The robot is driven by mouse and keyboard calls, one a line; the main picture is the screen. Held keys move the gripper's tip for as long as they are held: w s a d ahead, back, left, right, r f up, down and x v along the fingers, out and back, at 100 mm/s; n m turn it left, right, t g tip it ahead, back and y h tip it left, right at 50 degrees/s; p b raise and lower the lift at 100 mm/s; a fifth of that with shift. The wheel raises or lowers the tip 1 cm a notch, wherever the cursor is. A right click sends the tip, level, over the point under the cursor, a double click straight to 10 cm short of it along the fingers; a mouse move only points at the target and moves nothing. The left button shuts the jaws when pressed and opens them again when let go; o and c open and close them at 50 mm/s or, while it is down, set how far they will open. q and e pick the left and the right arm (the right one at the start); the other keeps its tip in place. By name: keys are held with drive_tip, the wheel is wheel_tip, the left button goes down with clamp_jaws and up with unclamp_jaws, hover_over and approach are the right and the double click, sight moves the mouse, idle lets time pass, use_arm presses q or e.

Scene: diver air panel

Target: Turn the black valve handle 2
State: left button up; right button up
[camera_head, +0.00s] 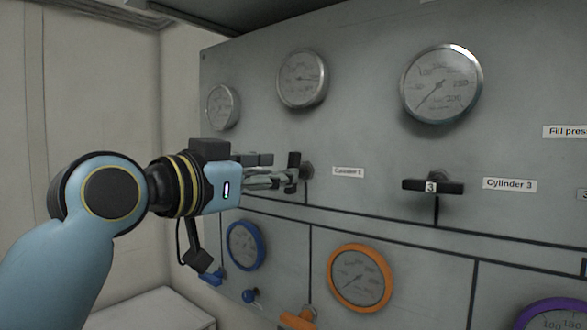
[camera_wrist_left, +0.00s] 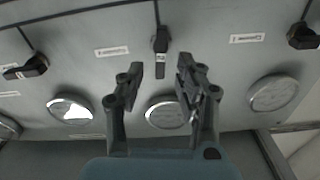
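The black valve handle 2 (camera_head: 294,160) sticks out of the grey panel at the left-centre of the head view, beside a small label. It stands about upright, partly hidden by my left gripper (camera_head: 272,180), which reaches it from the left. In the left wrist view, the handle (camera_wrist_left: 160,41) lies lengthwise up the picture, just beyond and between the fingertips of my open left gripper (camera_wrist_left: 159,68). A gap shows on each side, and I see no clear contact. My right gripper is in neither view.
Black handle 3 (camera_head: 432,187) lies level further right. Round gauges (camera_head: 441,84) line the panel above. Below are a blue-rimmed gauge (camera_head: 246,246), an orange-rimmed gauge (camera_head: 359,278) and small blue (camera_head: 251,296) and orange (camera_head: 298,318) valves. Another black handle (camera_wrist_left: 303,37) shows in the wrist view.

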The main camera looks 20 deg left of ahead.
sight(293, 193)
use_arm(q)
drive_tip(key=p+x, duration=0.1)
drive_tip(key=x, duration=0.4)
drive_tip(key=shift+c, duration=0.3)
clamp_jaws()
